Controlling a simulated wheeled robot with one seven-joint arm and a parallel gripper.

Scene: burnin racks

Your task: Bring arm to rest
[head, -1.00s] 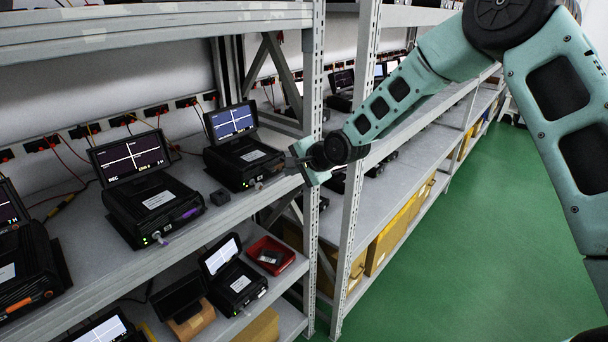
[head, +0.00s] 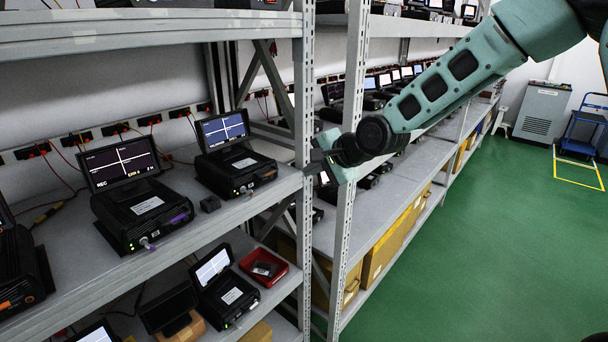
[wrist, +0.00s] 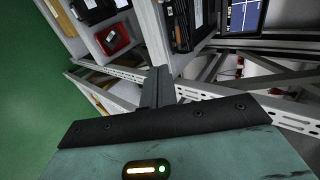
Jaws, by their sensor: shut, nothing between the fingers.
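My gripper (head: 318,162) is at the rack posts in the head view, beside the right end of the near rack's middle shelf. My teal arm reaches to it from the upper right. In the wrist view, the dark fingers of my gripper (wrist: 157,88) are together with nothing between them. They point toward the grey perforated post and braces of the rack. In the head view, the fingertips are small and partly lost against the post, so I cannot tell their exact gap to it.
The near rack's middle shelf (head: 75,275) holds several black devices with screens, including one (head: 235,170) near the gripper. A red tray (head: 264,268) sits on the shelf below. The green floor (head: 480,260) at right is clear. A grey cabinet (head: 541,112) and blue cart (head: 582,130) stand beyond.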

